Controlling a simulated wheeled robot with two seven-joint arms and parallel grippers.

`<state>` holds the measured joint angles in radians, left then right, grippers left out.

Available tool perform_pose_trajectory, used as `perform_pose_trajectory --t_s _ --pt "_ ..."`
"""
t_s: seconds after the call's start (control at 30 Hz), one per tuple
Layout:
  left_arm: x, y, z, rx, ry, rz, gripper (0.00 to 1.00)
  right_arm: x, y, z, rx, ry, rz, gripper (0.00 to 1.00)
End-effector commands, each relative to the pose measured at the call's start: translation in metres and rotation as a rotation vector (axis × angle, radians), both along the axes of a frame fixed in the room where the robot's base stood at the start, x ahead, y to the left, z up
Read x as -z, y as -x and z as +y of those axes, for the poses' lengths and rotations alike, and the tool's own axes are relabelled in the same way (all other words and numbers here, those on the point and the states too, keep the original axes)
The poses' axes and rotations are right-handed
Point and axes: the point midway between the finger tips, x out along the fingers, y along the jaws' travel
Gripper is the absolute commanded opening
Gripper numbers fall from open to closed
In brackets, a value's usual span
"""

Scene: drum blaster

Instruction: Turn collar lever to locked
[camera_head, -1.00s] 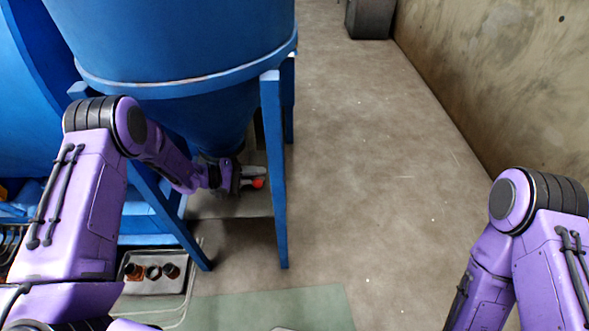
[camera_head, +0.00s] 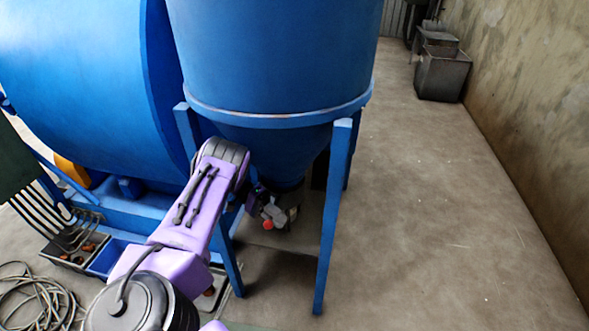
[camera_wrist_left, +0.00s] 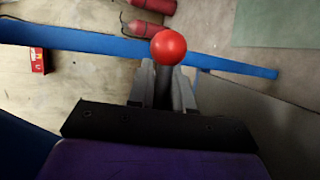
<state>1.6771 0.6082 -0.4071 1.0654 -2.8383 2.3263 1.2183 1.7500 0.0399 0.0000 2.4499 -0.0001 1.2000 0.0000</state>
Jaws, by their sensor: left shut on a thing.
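The collar lever shows as a red ball knob (camera_head: 268,225) below the cone of the blue hopper (camera_head: 280,60). In the left wrist view the knob (camera_wrist_left: 168,47) sits just beyond the fingertips, and its dark stem runs between the fingers. My left gripper (camera_head: 274,213) is shut on the lever, reaching in between the hopper's legs; it also shows in the left wrist view (camera_wrist_left: 163,85). The collar itself is mostly hidden under the cone and behind my arm. My right gripper is out of view.
A blue hopper leg (camera_head: 332,220) stands close to the right of my left gripper. A big blue drum (camera_head: 75,80) is at the left. A coiled hose (camera_head: 35,300) lies on the floor. Grey bins (camera_head: 442,75) stand along the wall. The floor at right is clear.

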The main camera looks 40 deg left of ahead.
Motion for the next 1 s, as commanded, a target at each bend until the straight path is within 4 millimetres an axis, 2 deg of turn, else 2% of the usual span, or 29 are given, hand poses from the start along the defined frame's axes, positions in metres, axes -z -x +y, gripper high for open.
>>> perform_pose_trajectory --t_s 0.13,0.5,0.53,0.57,1.0 --pt "-0.0009 0.0042 0.0064 0.004 -0.001 -0.001 0.0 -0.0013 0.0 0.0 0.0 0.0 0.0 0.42" --pt "-0.0006 0.0037 0.0057 0.008 0.0 -0.001 0.0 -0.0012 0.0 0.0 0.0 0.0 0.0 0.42" --pt "-0.0005 0.0035 0.0055 0.009 0.0 0.0 0.29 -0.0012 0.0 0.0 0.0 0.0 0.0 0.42" --pt "-0.0005 0.0034 0.0054 0.009 0.0 0.0 0.39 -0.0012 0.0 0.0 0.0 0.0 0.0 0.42" --pt "-0.0001 0.003 0.004 0.012 0.0 -0.001 0.4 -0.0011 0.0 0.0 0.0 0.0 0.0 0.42"
